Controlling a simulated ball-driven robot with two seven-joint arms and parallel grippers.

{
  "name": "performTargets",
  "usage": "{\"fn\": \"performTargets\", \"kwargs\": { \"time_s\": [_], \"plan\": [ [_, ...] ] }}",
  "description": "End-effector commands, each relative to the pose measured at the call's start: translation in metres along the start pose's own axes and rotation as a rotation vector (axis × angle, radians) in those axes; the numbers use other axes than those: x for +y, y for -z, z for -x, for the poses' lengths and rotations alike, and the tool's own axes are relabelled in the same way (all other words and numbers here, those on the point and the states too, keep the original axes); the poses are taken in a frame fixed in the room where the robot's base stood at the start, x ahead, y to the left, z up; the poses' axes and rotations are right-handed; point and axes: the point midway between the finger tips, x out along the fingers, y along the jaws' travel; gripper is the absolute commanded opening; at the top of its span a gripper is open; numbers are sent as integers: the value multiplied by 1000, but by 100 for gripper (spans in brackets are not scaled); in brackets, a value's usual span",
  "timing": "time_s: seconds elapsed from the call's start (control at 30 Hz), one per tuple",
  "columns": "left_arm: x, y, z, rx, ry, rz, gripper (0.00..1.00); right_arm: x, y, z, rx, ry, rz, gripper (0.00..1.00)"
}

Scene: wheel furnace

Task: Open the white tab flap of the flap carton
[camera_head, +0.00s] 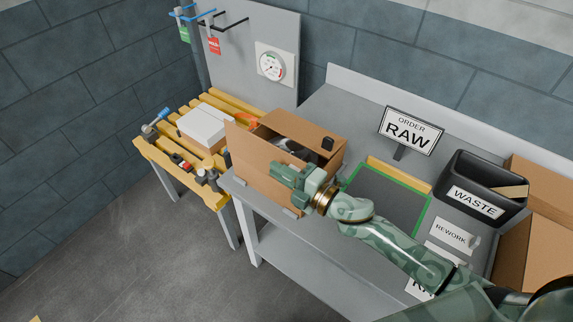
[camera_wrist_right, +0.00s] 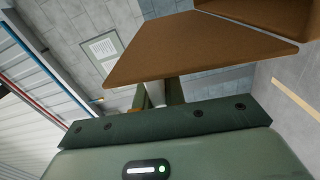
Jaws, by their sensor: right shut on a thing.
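The brown flap carton (camera_head: 262,180) stands on the grey bench near its left end. Its top is partly open, with dark contents showing inside. One flap, with a black tab (camera_head: 327,143), lies at the far right side of the top. My right gripper (camera_head: 284,174) is at the carton's near side. In the right wrist view a tilted brown flap (camera_wrist_right: 190,45) fills the top. A pale piece, seemingly the white tab (camera_wrist_right: 156,93), shows between the green fingers, which are shut on it. The tab is hidden in the head view. My left gripper is out of view.
A green-edged dark mat (camera_head: 385,200) lies right of the carton, partly under my right arm. Behind it stands the RAW sign (camera_head: 410,131). A black WASTE bin (camera_head: 482,186) is farther right. A yellow slatted rack (camera_head: 160,152) with a white-topped box (camera_head: 205,126) stands left.

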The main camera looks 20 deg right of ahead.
Motion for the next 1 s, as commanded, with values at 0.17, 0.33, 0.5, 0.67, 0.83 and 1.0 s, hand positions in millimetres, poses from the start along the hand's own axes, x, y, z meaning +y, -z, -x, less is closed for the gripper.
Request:
{"fn": "performTargets", "kwargs": {
  "time_s": [0.17, 0.33, 0.5, 0.67, 0.83, 1.0],
  "plan": [
    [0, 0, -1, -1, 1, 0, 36, -4, 9, 0, 1, -1, 39, 0],
    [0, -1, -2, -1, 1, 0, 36, -8, 14, 0, 3, 1, 34, 0],
    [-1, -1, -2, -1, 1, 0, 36, -10, 16, 0, 4, 2, 31, 0],
    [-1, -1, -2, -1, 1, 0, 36, -10, 17, 0, 4, 3, 30, 0],
    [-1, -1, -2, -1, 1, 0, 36, -11, 17, 1, 4, 5, 29, 0],
    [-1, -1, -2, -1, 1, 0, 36, -11, 16, 1, 3, 5, 31, 34]
  ]
}}
